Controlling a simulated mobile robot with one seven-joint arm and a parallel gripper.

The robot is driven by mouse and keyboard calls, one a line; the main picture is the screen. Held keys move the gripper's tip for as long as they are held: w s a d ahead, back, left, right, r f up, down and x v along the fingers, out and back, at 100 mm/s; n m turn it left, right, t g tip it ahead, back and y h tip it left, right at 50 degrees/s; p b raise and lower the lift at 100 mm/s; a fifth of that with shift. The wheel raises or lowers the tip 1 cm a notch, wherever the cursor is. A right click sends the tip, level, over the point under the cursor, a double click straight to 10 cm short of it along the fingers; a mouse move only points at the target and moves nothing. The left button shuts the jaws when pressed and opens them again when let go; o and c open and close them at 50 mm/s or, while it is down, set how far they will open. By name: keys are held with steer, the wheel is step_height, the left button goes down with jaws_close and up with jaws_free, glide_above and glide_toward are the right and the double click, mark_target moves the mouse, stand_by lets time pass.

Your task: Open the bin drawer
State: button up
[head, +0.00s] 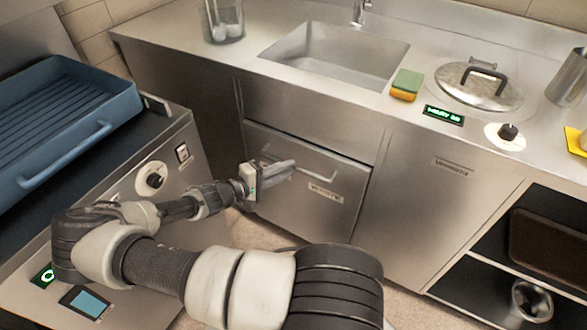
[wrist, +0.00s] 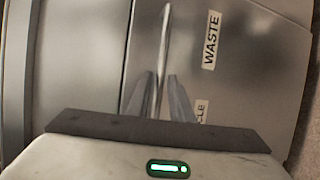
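The bin drawer (head: 311,205) is a steel front below the sink, with a white label whose visible word in the wrist view is "WASTE" (wrist: 211,40). It looks closed in the head view. Its bar handle (head: 326,176) runs across the upper part of the front. My gripper (head: 288,166) is at the left part of this handle. In the wrist view the handle (wrist: 164,45) passes between the two fingers of my gripper (wrist: 159,78). The fingers are apart, with a narrow gap showing beside the bar. Whether the fingertips touch the drawer front is unclear.
A blue ridged tray (head: 75,122) sits on the left unit (head: 160,135). Above the drawer is the sink (head: 335,55), with a sponge (head: 406,84) and lidded well (head: 478,87) to its right. A closed steel cabinet front (head: 430,205) adjoins the drawer. Open shelves are at far right.

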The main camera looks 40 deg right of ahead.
steer(key=shift+d+f, duration=0.15)
steer(key=shift+d, duration=0.7)
steer(key=shift+d+f, duration=0.15)
steer(key=shift+d, duration=0.7)
jaws_close()
steer(key=shift+a, duration=0.1)
